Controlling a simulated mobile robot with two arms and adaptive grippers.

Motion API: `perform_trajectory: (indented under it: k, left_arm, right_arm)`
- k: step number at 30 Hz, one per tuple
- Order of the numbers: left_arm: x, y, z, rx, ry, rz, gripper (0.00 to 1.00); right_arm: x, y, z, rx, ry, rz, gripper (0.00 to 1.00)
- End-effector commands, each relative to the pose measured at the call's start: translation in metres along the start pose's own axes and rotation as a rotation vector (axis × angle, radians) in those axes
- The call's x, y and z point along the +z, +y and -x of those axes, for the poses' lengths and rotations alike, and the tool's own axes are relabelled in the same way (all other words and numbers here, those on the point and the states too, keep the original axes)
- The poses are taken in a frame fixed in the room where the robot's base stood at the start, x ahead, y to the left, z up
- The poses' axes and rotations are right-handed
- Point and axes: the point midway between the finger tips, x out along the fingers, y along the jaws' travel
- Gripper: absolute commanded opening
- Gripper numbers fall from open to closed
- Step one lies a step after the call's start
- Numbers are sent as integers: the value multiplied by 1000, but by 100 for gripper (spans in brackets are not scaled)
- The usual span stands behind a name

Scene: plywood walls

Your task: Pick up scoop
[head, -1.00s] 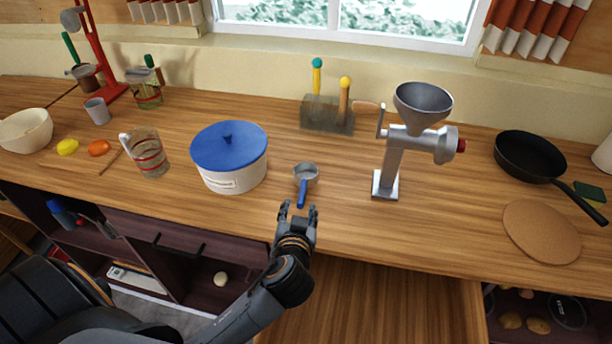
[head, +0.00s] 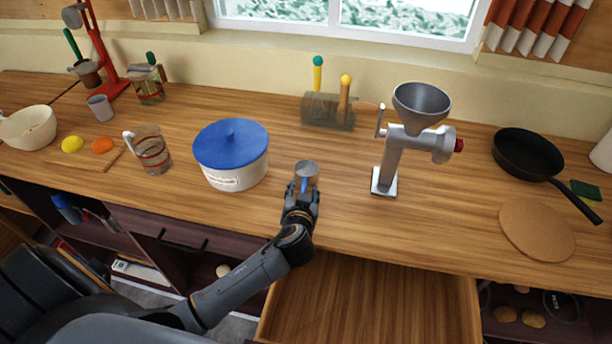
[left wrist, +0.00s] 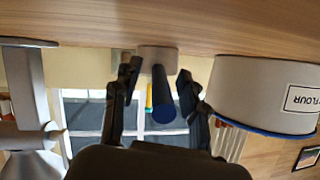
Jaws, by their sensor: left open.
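The scoop (head: 306,169) has a small grey metal cup and a blue handle, and lies on the wooden counter between the blue-lidded pot and the grinder. Its blue handle (left wrist: 162,96) points at the camera in the left wrist view. My left gripper (head: 303,187) is open, with its fingers on either side of the handle. In the left wrist view the two fingers (left wrist: 158,88) stand apart with the handle between them, and a gap shows on each side. The handle is partly hidden by the fingers in the head view. My right gripper is not in view.
The white pot (head: 232,174) with a blue lid stands just left of the scoop, labelled flour in the wrist view. The metal grinder (head: 391,160) stands to the right. A glass jug (head: 152,152) is farther left. An open drawer (head: 370,300) lies below the counter edge.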

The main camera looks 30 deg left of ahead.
Motion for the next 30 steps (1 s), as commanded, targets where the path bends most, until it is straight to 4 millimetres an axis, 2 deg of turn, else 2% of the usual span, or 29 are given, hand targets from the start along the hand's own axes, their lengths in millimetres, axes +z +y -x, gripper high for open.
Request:
perform_trajectory:
  k: [1,2,6,8,22,28,30]
  left_arm:
    - [0,0,0,0,0,0,43]
    - [0,0,0,0,0,0,39]
    - [0,0,0,0,0,0,10]
    - [0,0,0,-1,0,0,0]
    - [-4,-1,2,-1,1,3,0]
    - [-25,-5,10,-1,6,7,0]
    - [-33,-9,23,1,3,5,0]
  right_arm:
    - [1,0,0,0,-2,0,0]
    - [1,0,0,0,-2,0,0]
    - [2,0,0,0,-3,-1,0]
    - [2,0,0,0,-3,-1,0]
    - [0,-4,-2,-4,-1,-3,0]
    - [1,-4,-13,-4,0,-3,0]
    - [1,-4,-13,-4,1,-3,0]
